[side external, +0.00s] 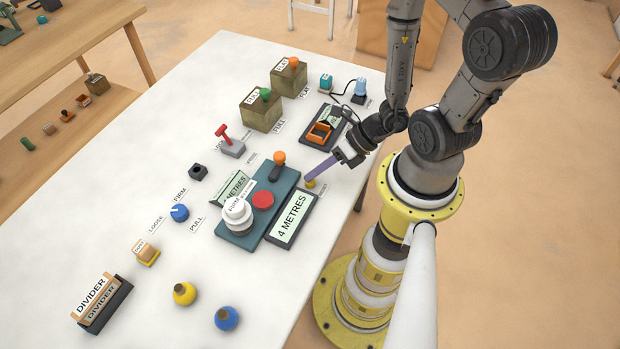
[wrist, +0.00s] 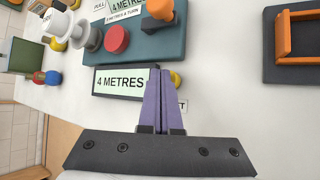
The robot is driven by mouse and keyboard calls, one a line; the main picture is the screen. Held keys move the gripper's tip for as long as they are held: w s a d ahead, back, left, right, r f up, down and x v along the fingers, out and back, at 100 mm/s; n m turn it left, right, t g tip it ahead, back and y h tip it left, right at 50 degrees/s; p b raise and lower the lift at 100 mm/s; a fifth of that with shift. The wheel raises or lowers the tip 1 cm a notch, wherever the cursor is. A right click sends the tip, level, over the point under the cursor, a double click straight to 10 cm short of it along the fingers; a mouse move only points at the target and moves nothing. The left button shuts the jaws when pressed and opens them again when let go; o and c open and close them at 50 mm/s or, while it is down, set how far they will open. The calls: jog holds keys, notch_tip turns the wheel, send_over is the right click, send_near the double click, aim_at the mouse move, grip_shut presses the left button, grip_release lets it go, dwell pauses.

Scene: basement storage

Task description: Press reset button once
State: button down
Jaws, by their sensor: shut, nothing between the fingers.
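A small yellow button (side external: 310,184) stands at the right end of the "4 METRES" display (side external: 293,220), beside a small label (side external: 323,188) too small to read here. In the wrist view the yellow button (wrist: 177,80) is partly hidden behind my fingers, and its label (wrist: 183,105) shows only a final "T". My gripper (side external: 309,179) has its purple fingers shut together and empty, slanting down with the tips at the yellow button. In the wrist view the fingertips (wrist: 160,71) overlap the display's right end. I cannot tell whether they touch the button.
A teal base (side external: 281,191) carries a red round button (side external: 263,199), an orange knob (side external: 279,158) and a white stacked knob (side external: 237,212). A dark tray with an orange handle (side external: 320,131) lies behind. Several other controls cover the white table; its front right is clear.

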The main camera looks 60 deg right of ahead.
aim_at(315, 181)
jog(key=shift+f, duration=0.25)
jog(key=shift+r, duration=0.2)
dwell(0.4)
jog(key=shift+r, duration=0.65)
notch_tip(315, 181, up, 5)
dwell(0.5)
jog(key=shift+a, duration=0.1)
dwell(0.4)
